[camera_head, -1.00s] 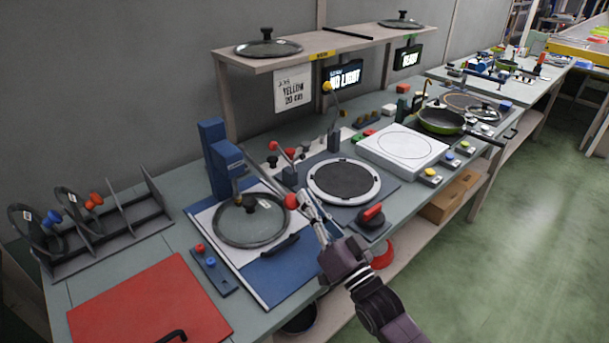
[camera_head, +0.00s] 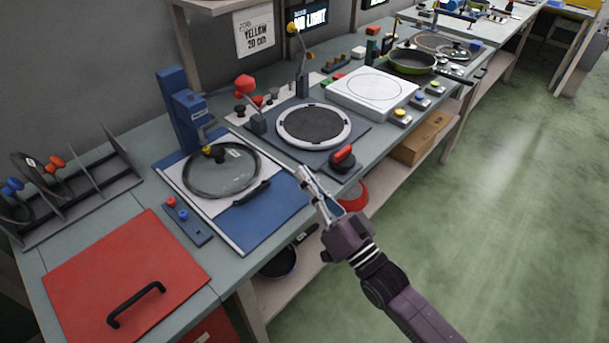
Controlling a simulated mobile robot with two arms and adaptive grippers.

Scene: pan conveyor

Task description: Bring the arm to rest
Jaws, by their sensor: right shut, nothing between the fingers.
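My right gripper (camera_head: 308,177) is shut and empty. It hangs near the front edge of the bench, to the right of the blue press board (camera_head: 262,217) and in front of the round dark plate's mat (camera_head: 345,140). My right arm comes in from the bottom right. A glass lid (camera_head: 225,178) with a dark knob lies on the white part of the board, apart from the gripper. My left gripper is out of the picture.
A red panel with a black handle (camera_head: 85,265) lies at the bench's left. A red-handled knob (camera_head: 342,158) stands close to my gripper. A pan (camera_head: 278,263) sits on the lower shelf. Green floor (camera_head: 500,220) is open at the right.

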